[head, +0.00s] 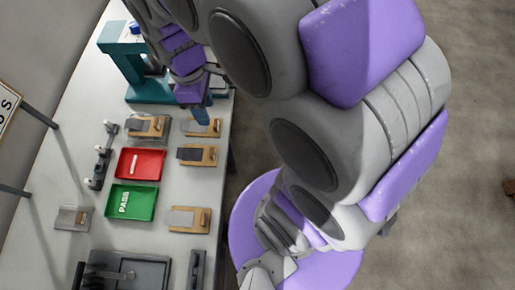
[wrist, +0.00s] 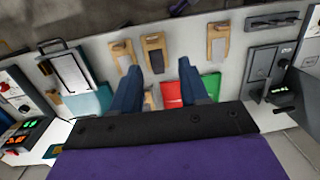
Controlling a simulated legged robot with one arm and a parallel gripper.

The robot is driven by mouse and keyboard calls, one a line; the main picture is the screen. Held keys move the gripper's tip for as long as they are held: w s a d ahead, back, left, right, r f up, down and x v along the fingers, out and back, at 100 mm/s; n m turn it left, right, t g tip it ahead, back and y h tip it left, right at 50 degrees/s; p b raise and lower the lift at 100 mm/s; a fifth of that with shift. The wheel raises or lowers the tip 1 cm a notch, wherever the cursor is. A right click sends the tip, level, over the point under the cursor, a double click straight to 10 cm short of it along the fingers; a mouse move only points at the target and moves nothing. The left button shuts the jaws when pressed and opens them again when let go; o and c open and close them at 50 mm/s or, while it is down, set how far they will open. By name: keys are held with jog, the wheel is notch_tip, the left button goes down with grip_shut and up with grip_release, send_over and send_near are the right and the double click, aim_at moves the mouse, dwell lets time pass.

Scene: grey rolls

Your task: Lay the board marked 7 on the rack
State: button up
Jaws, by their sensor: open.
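Several tan boards with grey plates lie on the table: one near my gripper (head: 202,128), one below it (head: 197,155), one lower down (head: 189,219), and one on a grey fixture (head: 148,127). No 7 is readable on any, so I cannot tell which is the marked board. In the wrist view, boards lie beyond my fingers (wrist: 124,55), (wrist: 154,52) and to the right (wrist: 217,42). My gripper (wrist: 156,68) is open and empty, its blue fingers apart above the table; it also shows in the head view (head: 197,112). I cannot clearly identify the rack.
A red tray (head: 140,164) and a green tray marked PASS (head: 132,202) lie mid-table. A teal stand (head: 125,65) is at the far end. A dark bar fixture (head: 100,158), a clear grey holder (head: 73,217) and a dark case (head: 125,271) are also there.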

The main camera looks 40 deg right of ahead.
jog(key=s+d+m, duration=0.1)
jog(key=s+m, duration=0.4)
jog(key=s, duration=0.3)
jog(key=s+d+m, duration=0.2)
jog(key=s+m, duration=0.3)
jog(key=s, duration=0.4)
jog(key=shift+d+r+m+g, duration=0.25)
jog(key=shift+r+m+g, duration=0.05)
jog(key=shift+r, duration=0.15)
jog(key=shift+w+d, duration=0.1)
jog(key=shift+d, duration=0.1)
